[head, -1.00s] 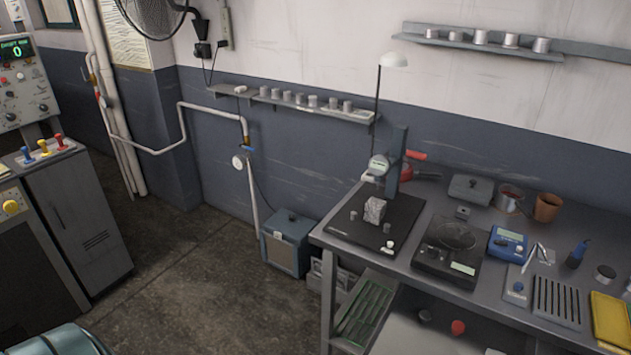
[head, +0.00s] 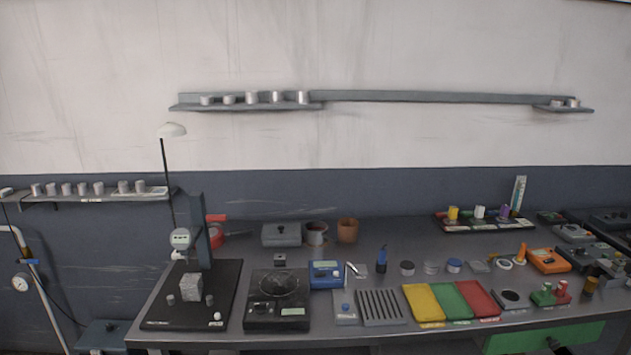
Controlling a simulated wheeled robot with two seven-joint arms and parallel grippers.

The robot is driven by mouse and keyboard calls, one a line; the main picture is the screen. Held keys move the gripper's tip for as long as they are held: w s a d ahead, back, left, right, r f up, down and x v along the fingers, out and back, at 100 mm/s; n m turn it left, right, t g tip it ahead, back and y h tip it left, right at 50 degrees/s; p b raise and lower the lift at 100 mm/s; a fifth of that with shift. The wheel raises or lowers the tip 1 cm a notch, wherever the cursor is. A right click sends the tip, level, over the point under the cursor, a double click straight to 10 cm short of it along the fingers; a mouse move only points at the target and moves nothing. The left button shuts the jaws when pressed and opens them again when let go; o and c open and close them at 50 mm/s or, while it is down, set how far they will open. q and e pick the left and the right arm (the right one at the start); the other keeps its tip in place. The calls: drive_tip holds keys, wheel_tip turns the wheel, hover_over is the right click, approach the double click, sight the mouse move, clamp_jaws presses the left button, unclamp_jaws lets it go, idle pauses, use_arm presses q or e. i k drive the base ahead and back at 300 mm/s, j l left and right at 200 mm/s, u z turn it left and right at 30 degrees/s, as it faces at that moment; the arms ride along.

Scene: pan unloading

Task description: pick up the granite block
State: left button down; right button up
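The granite block (head: 191,287) is a small speckled grey cube. It sits on the black base plate (head: 226,273) of a dial gauge stand at the left end of the workbench. The gauge's round dial (head: 180,238) hangs above and slightly left of the block, with a visible gap. Neither of my grippers shows in the head view.
A black scale (head: 278,312) stands right of the plate, with a blue meter (head: 326,274) beyond it. Yellow (head: 423,303), green and red trays lie farther right. A wall shelf (head: 247,106) holds several metal cylinders.

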sight(191, 285)
drive_tip(key=i+j, duration=0.2)
drive_tip(key=j, duration=0.2)
drive_tip(key=i+j+z, duration=0.15)
drive_tip(key=j, duration=0.25)
drive_tip(key=i+j, duration=0.2)
drive_tip(key=j, duration=0.25)
drive_tip(key=i+j+z, duration=0.1)
drive_tip(key=j, duration=0.3)
drive_tip(key=i+j, duration=0.2)
drive_tip(key=j, duration=0.25)
drive_tip(key=i+j+z, duration=0.15)
drive_tip(key=j, duration=0.3)
drive_tip(key=i+j, duration=0.1)
drive_tip(key=j, duration=0.35)
drive_tip(key=i+j+z, duration=0.1)
drive_tip(key=j, duration=0.35)
